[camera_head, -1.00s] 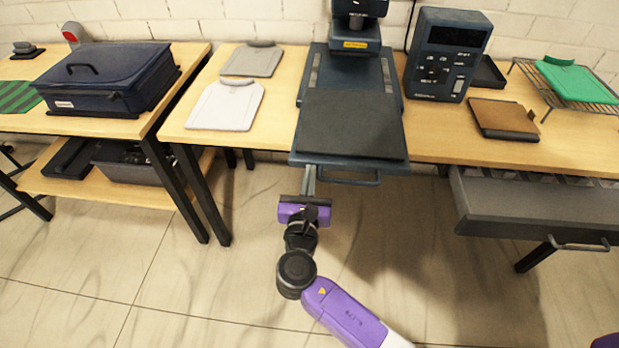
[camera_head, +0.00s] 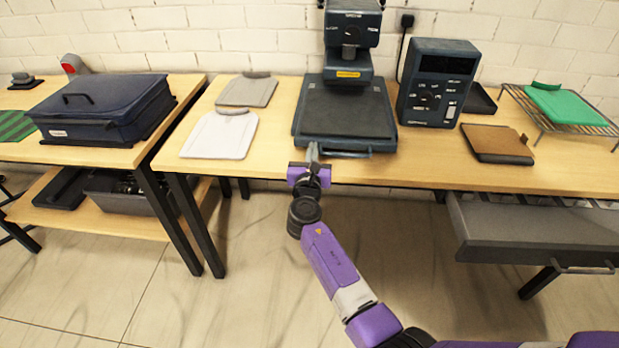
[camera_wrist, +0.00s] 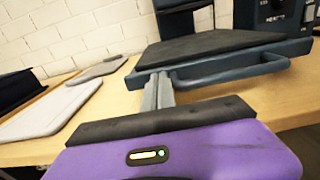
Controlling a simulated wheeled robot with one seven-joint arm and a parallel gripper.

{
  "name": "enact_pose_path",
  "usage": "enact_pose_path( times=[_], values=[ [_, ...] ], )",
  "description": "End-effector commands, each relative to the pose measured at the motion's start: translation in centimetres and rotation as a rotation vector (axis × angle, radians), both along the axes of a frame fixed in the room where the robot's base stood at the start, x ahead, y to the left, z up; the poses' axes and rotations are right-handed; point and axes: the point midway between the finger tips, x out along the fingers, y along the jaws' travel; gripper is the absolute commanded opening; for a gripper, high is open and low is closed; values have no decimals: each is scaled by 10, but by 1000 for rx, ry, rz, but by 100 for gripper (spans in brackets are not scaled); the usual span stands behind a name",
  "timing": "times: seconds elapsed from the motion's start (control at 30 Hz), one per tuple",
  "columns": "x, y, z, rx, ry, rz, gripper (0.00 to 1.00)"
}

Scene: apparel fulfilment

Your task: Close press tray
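The press (camera_head: 350,62) is a dark blue machine at the back of the wooden table. Its tray (camera_head: 346,112), topped with a black pad, sits on the press base, its rear edge close to the column. The tray's front bar handle (camera_head: 350,154) faces me at the table's front edge. My gripper (camera_head: 313,149) is at the tray's front edge, just left of the handle. In the wrist view its fingers (camera_wrist: 158,80) are together with nothing between them, their tips at or against the tray front (camera_wrist: 146,80). Exact contact is hard to tell.
A control box (camera_head: 437,82) stands right of the press. Two pale boards (camera_head: 220,136) lie to its left. An open grey drawer (camera_head: 540,232) juts out below the table at right. A dark blue case (camera_head: 103,108) sits on the left table.

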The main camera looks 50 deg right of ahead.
Motion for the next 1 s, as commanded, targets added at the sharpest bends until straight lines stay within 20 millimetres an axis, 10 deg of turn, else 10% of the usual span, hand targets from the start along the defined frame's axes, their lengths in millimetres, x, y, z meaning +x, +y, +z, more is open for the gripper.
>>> enact_pose_path(
  times=[0.4, 1.0],
  values=[
    [53, -69, -3, 0, 0, -2, 0],
    [62, -80, 1, 0, -1, 1, 0]
  ],
)
